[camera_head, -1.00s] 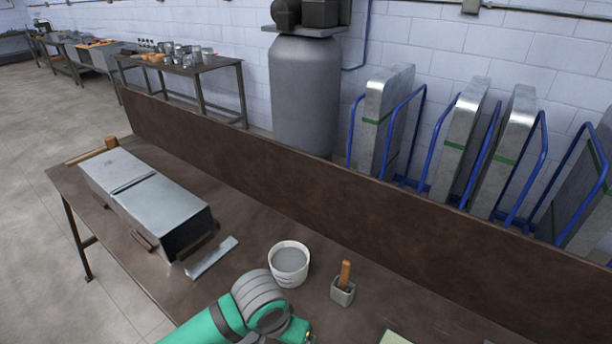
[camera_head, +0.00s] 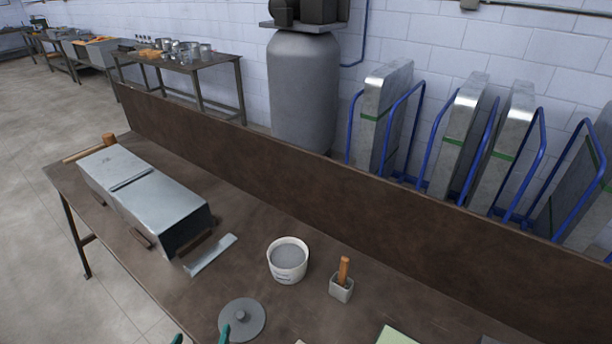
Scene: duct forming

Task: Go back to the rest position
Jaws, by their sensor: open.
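Two thin green tips at the bottom edge look like the fingers of my gripper (camera_head: 201,338). They stand apart with nothing seen between them; the rest of the gripper and arm is out of view. The right tip overlaps the left edge of a round grey lid with a knob (camera_head: 250,318). Whether they touch cannot be told. A white bucket of grey paste (camera_head: 288,275) stands open beyond the lid. A long sheet-metal duct (camera_head: 165,195) lies on the workbench (camera_head: 130,262) at the left.
A metal strip (camera_head: 211,255) lies beside the duct. A wooden-handled tool stands in a small grey holder (camera_head: 341,290) right of the bucket. A mallet (camera_head: 108,139) lies behind the duct. A brown back panel (camera_head: 330,200) borders the bench. Bare bench lies between these objects.

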